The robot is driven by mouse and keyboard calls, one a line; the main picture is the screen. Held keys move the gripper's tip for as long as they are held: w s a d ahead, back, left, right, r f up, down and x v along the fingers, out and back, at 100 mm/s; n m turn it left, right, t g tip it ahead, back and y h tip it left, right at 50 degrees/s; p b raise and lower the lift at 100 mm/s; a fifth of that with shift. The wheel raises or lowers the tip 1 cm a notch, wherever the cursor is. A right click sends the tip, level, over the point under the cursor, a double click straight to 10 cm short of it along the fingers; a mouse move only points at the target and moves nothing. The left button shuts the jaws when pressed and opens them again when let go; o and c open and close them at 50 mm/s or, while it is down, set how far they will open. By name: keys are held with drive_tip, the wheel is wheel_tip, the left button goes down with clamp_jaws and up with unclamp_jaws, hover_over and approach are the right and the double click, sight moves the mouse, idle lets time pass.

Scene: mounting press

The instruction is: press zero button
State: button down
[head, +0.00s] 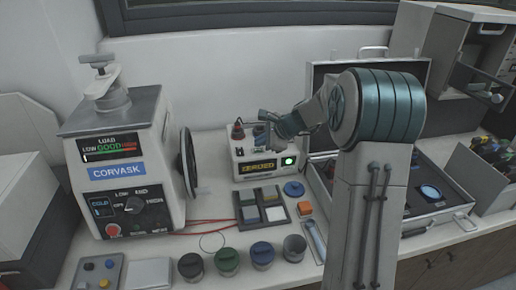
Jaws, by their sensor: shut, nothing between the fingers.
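A small white instrument box (242,168) stands at the back of the bench, left of my arm. Its front has a yellow-lettered display (257,167) that seems to read "ZEROED", and a lit green light or button (289,161) at the right. My gripper (265,118) is shut and empty, over the top of the box. I cannot tell whether the fingertips touch it, and a button under them is hidden.
A grey press labelled CORVASK (117,169) stands at left with a round dark disc on its side. A tray of coloured squares (262,222), several lidded jars (226,261) and red wires lie in front. An open metal case (440,216) is at right, partly behind my arm.

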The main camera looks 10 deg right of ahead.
sight(261, 151)
drive_tip(key=shift+r, duration=0.15)
wheel_tip(261, 151, up, 5)
drive_tip(key=p, duration=0.4)
idle(0.9)
drive_tip(key=s+a+r+n+g+h, duration=0.1)
drive_tip(key=s+a+r+n, duration=0.1)
drive_tip(key=s+n, duration=0.45)
drive_tip(key=s+a+r+n+g+h, duration=0.1)
drive_tip(key=s+a+r+n+g, duration=0.15)
drive_tip(key=s, duration=0.75)
drive_tip(key=s+d+f+n+h, duration=0.1)
drive_tip(key=s+n, duration=0.3)
drive_tip(key=s, duration=0.6)
drive_tip(key=s+d+n+h, duration=0.2)
drive_tip(key=s+n, duration=0.3)
drive_tip(key=s, duration=0.4)
drive_tip(key=shift+s+d+f+n+h, duration=0.3)
drive_tip(key=shift+s+f+h, duration=0.1)
drive_tip(key=shift+h, duration=0.2)
